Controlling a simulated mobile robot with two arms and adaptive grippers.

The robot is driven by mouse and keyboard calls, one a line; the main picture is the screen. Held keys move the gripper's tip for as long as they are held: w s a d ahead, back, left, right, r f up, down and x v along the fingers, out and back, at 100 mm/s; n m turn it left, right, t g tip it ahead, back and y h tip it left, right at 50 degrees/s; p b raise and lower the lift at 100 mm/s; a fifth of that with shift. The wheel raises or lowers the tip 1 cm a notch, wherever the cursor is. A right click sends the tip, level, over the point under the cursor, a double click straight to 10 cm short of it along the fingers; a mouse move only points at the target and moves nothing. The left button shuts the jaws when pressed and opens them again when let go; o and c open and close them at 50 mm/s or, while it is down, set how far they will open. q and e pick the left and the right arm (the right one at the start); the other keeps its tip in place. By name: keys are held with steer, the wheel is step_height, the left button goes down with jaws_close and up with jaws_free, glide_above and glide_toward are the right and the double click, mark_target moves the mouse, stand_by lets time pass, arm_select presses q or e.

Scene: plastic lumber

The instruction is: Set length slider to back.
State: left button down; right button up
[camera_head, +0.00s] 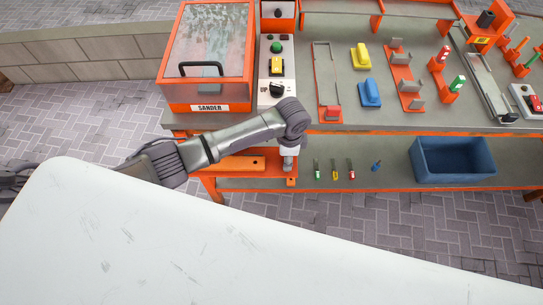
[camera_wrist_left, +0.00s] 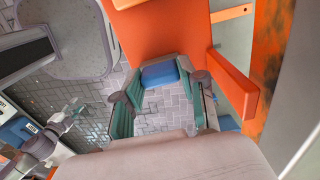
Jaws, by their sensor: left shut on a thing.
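My left gripper (camera_head: 289,160) is at the front edge of the workbench, just below the sander's control panel, pointing down beside an orange ledge (camera_head: 235,165). In the left wrist view its two green-sided fingers (camera_wrist_left: 161,82) close on a small blue block (camera_wrist_left: 160,72) in front of an orange panel (camera_wrist_left: 165,30). The block may be the length slider's handle; I cannot tell for sure. In the head view the gripper hides it. A red slider piece (camera_head: 332,113) sits at the near end of a narrow frame on the bench. My right gripper is not in view.
The sander box (camera_head: 207,107) stands behind my left arm. Yellow (camera_head: 361,55) and blue (camera_head: 370,93) blocks and orange racks stand on the bench. A blue bin (camera_head: 452,158) and several small tools lie on the lower shelf. A white surface (camera_head: 150,240) fills the foreground.

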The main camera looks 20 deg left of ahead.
arm_select(q)
steer(key=shift+w+d, duration=0.25)
steer(key=shift+d, duration=0.65)
steer(key=shift+a, duration=0.1)
steer(key=c, duration=0.6)
jaws_free()
steer(key=shift+c, duration=0.2)
steer(key=shift+r, duration=0.1)
step_height(320, 180, up, 12)
